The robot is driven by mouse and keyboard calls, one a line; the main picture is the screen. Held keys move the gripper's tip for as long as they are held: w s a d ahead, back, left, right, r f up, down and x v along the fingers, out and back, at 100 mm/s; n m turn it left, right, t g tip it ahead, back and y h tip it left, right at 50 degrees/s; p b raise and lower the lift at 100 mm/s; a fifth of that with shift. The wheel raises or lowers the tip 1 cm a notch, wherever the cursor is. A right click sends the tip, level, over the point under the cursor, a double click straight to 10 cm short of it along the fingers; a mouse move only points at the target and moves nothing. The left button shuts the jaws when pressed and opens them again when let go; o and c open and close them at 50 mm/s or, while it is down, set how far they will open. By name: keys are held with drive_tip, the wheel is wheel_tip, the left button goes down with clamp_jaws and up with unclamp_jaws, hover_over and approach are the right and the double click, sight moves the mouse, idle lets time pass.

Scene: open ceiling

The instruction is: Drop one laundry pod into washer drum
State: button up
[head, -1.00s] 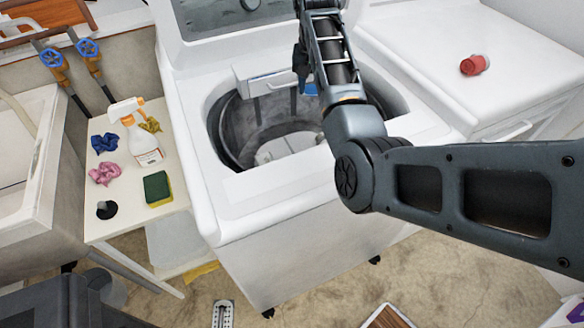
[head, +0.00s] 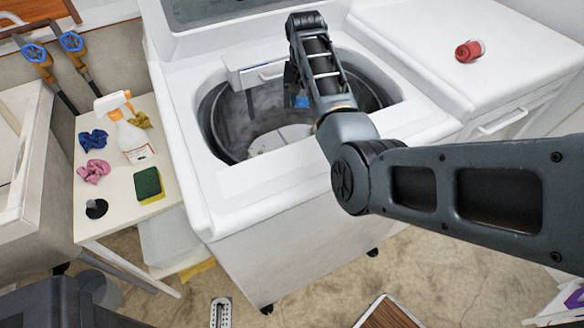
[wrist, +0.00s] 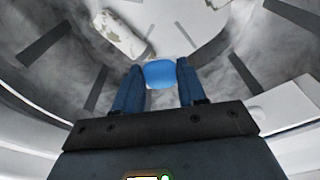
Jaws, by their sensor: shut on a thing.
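The top-loading washer (head: 265,180) stands open, and its grey metal drum (head: 235,118) shows inside the round opening. My gripper (head: 299,100) reaches down into that opening, mostly hidden behind my arm. In the wrist view, my gripper (wrist: 152,85) has its two blue-grey fingers closed on a bright blue laundry pod (wrist: 160,73). The pod sits between the fingertips, above the drum floor. The drum's grey wall and pale floor fill the wrist view around it.
A white dispenser piece (head: 262,73) juts over the drum's back rim. A pale mottled piece (wrist: 121,34) lies in the drum. A side table (head: 120,215) at left holds a spray bottle (head: 128,135), cloths and a sponge (head: 148,184).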

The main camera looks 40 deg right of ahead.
drive_tip(key=shift+r, duration=0.1)
drive_tip(key=o, duration=1.1)
wheel_tip(320, 180, up, 8)
drive_tip(key=shift+s+a, duration=0.3)
drive_tip(key=shift+s, duration=0.05)
